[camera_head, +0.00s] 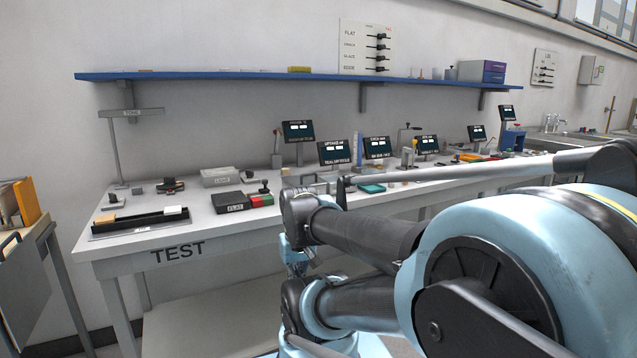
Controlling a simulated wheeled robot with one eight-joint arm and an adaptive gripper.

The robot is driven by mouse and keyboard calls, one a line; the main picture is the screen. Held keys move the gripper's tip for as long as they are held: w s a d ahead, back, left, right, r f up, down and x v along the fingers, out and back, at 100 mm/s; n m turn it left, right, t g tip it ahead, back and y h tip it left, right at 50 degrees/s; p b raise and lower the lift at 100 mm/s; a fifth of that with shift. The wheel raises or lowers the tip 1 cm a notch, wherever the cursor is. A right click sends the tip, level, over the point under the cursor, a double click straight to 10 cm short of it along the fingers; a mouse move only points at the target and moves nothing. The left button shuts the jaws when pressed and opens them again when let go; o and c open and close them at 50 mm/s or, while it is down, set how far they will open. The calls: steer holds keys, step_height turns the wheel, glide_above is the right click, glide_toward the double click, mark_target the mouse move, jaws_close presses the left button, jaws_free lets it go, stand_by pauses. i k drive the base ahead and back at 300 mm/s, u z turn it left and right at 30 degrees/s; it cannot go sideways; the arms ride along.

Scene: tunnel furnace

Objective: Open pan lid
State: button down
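I cannot make out a pan or a pan lid in the head view. My arm fills the lower right and hides part of the bench and the floor behind it. The fingers of my gripper cannot be made out, so its place relative to any lid does not show.
A white bench (190,238) marked TEST runs along the wall. It holds a black tray (140,222), a grey box (217,177), a black FLAT box (230,203) and several small screens (298,131). A blue shelf (220,77) hangs above. A cart (30,262) stands left.

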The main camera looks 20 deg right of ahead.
mark_target(304, 180)
steer(key=z, duration=1.15)
steer(key=k, duration=1.35)
steer(key=u, duration=1.35)
steer(key=i, duration=1)
steer(key=z, duration=0.05)
